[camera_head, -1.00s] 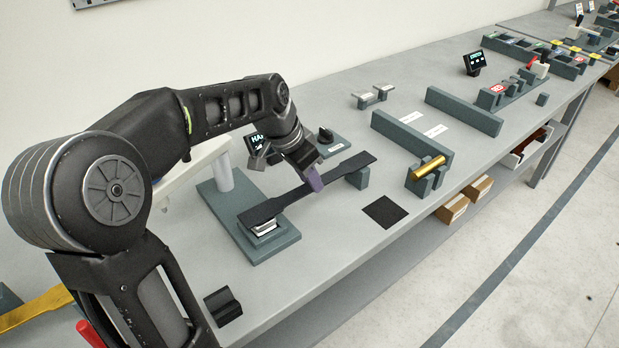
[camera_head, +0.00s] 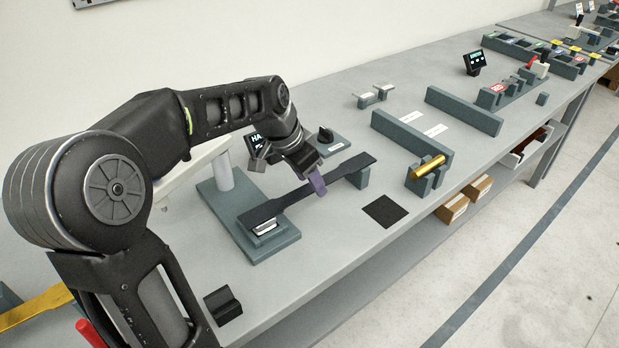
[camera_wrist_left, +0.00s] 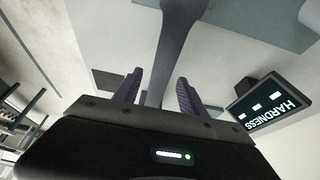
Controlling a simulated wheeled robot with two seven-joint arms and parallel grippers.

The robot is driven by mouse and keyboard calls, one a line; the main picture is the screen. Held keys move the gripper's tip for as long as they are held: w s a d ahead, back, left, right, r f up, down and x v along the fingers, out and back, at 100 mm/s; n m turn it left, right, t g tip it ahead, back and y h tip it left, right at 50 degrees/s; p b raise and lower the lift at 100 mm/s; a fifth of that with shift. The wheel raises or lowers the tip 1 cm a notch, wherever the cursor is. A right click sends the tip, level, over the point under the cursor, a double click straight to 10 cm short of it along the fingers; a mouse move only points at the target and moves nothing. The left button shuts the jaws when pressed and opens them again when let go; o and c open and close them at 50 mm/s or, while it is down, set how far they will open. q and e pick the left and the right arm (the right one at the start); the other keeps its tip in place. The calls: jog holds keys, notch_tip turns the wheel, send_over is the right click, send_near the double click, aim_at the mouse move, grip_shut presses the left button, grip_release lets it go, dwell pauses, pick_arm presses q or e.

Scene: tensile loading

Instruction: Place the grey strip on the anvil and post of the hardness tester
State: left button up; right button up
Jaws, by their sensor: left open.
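The dark grey strip (camera_head: 340,168), wide at both ends and narrow in the middle, lies across the tester. Its near end rests over the silver anvil (camera_head: 265,228) on the tester's base (camera_head: 275,245). Its far end lies on the grey post (camera_head: 359,178). My left gripper (camera_head: 316,184) is at the strip's middle. In the left wrist view its purple fingers (camera_wrist_left: 160,80) are apart, with the strip (camera_wrist_left: 172,45) running between them and a gap on each side. My right gripper is not in view.
The tester's white column (camera_head: 222,172) stands behind the anvil. A HARDNESS display (camera_wrist_left: 268,103) is close to my left gripper. A black knob (camera_head: 325,135) stands behind the strip. A black pad (camera_head: 385,211) and a holder with a brass cylinder (camera_head: 428,167) are to the right.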

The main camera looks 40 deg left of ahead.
pick_arm(q)
jog(key=v, duration=1.2)
jog(key=shift+s, duration=0.1)
